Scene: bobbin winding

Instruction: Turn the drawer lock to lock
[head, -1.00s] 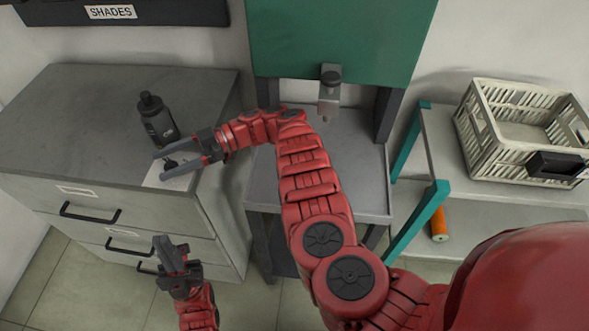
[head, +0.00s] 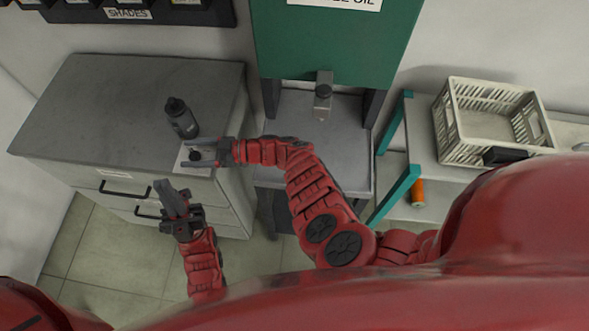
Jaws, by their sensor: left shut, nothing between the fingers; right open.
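The drawer lock looks like a small dark knob (head: 195,156) on a pale plate (head: 181,163) at the front right corner of the grey cabinet top (head: 110,105). My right gripper (head: 186,153) is open, with one finger on each side of the knob. I cannot tell whether the fingers touch it. My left gripper (head: 162,185) is shut and empty, in front of the drawer fronts (head: 128,188), left of and below the knob in the picture.
A dark bottle (head: 181,120) stands on the cabinet just behind my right gripper. A grey stand under a green panel (head: 330,45) is to the right. A cream crate (head: 490,115) sits on a shelf farther right.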

